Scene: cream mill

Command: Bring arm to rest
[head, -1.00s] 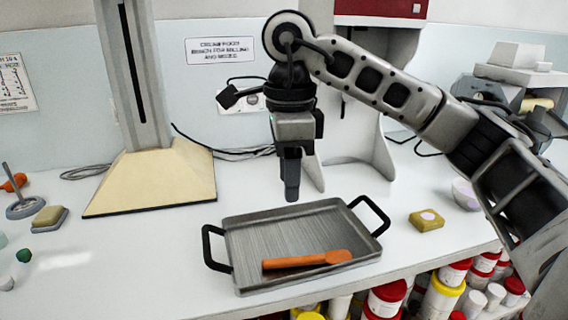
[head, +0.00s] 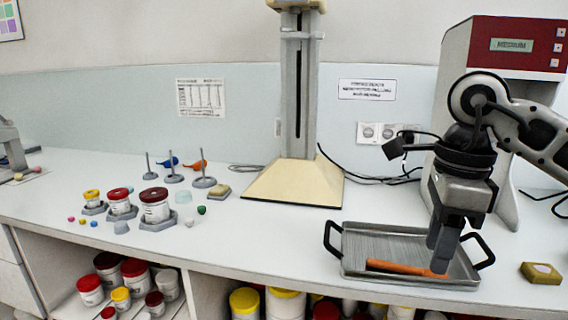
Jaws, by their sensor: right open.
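My right gripper (head: 441,250) hangs pointing down over the right part of the grey metal tray (head: 356,248). Its jaws are open, though from this angle the two fingers overlap. An orange spatula-like tool (head: 393,266) lies in the tray, its right end close to the fingertips in the picture. I see no hold on it. My right arm (head: 540,125) comes in from the right edge. My left gripper is not in view.
A stand with a cream base (head: 296,184) is behind the tray. A red-topped machine (head: 510,45) stands behind my right arm. A yellow block (head: 541,272) lies right of the tray. Lidded jars (head: 155,206) and small balls are at the left. The counter between is clear.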

